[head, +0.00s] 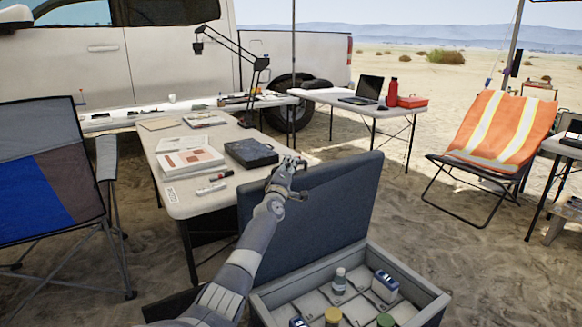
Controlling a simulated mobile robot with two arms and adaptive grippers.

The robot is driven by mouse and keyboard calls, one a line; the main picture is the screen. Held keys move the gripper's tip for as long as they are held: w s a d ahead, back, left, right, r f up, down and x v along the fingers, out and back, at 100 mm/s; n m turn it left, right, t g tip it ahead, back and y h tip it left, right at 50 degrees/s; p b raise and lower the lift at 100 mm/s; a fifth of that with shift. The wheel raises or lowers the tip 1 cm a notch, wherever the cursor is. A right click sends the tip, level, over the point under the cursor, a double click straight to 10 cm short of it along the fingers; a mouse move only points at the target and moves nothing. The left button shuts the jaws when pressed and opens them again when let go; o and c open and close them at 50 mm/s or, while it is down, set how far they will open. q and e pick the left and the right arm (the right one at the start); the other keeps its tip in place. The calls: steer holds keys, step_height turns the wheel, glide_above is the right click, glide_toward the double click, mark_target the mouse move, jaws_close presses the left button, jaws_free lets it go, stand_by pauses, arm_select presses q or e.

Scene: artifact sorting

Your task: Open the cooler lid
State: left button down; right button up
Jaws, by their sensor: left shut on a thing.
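The cooler (352,258) stands at the bottom of the head view, with a grey rim and a divided inside that shows from above. Its dark blue-grey lid (338,208) stands raised and tilted up along the far left side. My left arm comes up from the bottom left, in front of part of the lid. My left gripper (290,165) is shut on the lid at its upper edge, near the upper left corner. The fingertips are small, so the exact contact is hard to see. My right gripper is out of view.
Inside the cooler are a clear bottle (340,280), a blue-and-white item (385,284) and capped jars. A folding table (183,196) with papers and a black case (251,153) stands behind the lid. A folding chair (60,190) is left, an orange chair (500,130) right. Sand lies between.

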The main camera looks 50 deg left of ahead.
arm_select(q)
steer(key=c, duration=1.9)
jaws_free()
steer(key=shift+d+f, duration=0.1)
steer(key=shift+d, duration=0.05)
steer(key=shift+s+d+f, duration=0.1)
steer(key=shift+s+d, duration=0.05)
steer(key=shift+d, duration=0.3)
steer(key=v, duration=1.1)
steer(key=shift+s+a, duration=0.25)
steer(key=shift+a, duration=0.05)
